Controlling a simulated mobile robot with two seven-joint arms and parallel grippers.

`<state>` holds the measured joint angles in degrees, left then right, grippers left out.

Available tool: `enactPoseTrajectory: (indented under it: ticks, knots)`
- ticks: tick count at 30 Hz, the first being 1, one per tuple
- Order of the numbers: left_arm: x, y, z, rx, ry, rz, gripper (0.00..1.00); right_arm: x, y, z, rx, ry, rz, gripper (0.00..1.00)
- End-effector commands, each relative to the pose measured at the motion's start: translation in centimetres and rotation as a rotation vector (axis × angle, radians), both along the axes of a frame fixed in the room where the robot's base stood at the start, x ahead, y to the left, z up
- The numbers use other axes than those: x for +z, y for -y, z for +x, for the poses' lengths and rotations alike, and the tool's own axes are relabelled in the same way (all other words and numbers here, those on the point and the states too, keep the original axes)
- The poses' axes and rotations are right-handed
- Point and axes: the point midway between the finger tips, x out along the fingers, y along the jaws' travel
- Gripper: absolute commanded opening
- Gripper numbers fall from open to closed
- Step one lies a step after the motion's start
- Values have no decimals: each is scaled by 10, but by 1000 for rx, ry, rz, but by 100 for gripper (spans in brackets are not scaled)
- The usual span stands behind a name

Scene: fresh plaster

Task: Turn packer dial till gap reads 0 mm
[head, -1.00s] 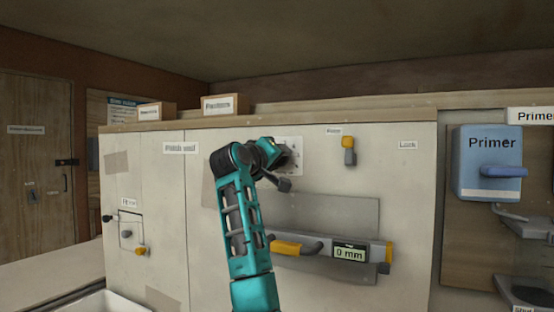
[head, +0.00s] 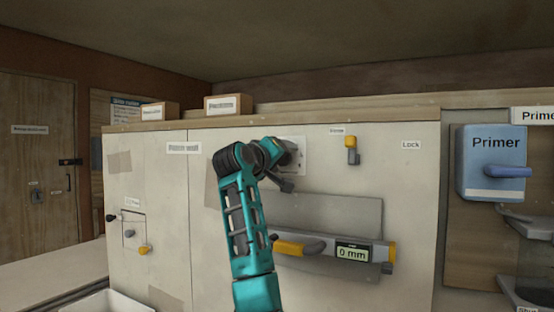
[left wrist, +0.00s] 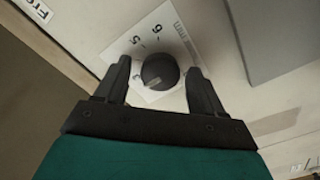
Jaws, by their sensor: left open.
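The packer dial (left wrist: 157,70) is a round dark knob on a white scale plate (left wrist: 172,35) marked with numbers and mm. My left gripper (left wrist: 159,72) is open, with one finger on each side of the dial; I cannot tell whether either finger touches it. In the head view the plate (head: 299,147) shows on the wall panel, and my left gripper (head: 286,168) and arm partly cover the dial. A level-like bar (head: 320,248) below carries a gap display (head: 351,254) reading 0 mm. My right gripper is not in view.
A yellow-and-grey lever (head: 351,150) sits right of the plate, beside a Lock label (head: 411,145). A blue Primer box (head: 490,163) stands at right. A small panel (head: 131,232) with knobs is at left. Two labelled boxes (head: 228,105) stand on the ledge.

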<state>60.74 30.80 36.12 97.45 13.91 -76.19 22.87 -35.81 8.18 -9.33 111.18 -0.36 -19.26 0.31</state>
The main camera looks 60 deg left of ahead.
Motion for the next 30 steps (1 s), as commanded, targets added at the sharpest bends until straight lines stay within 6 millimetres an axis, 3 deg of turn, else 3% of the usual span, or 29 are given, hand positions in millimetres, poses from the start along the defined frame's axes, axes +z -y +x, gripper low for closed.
enactPoseTrajectory:
  ticks: [5, 21, 30]
  knots:
    - [0, 6, -12, 1, 2, 2, 69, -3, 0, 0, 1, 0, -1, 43]
    - [0, 56, -102, 1, 2, 1, 69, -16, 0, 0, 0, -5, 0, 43]
    - [0, 62, -113, 1, -1, 0, 69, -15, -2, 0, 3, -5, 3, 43]
